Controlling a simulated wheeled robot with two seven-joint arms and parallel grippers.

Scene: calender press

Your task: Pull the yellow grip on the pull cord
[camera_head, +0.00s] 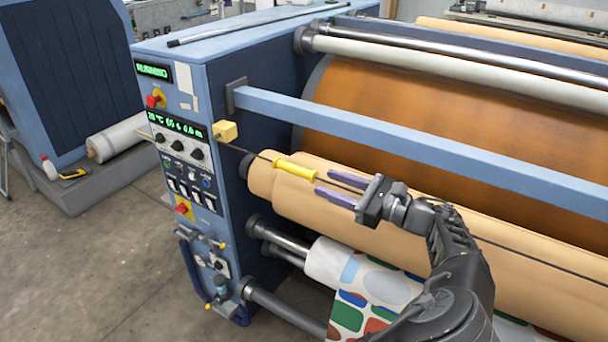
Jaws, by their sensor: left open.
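The yellow grip (295,169) is a small cylinder on the thin dark pull cord (255,154). The cord runs from a yellow box (225,132) on the press's control side, slanting down to the right in front of the rollers. My left gripper (319,183) is open, with its two purple-grey fingers pointing left toward the grip. The fingertips are close to the grip's right end, and the grip does not appear to be between them. The gripper and wrist hide part of the cord. My right gripper is not in view.
A blue crossbar (430,145) runs above the cord, in front of a large brown drum (390,120). Tan rollers (290,190) lie behind and below the cord. Patterned fabric (365,285) hangs lower. The control panel (180,150) is at left, with open floor (110,260) beside it.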

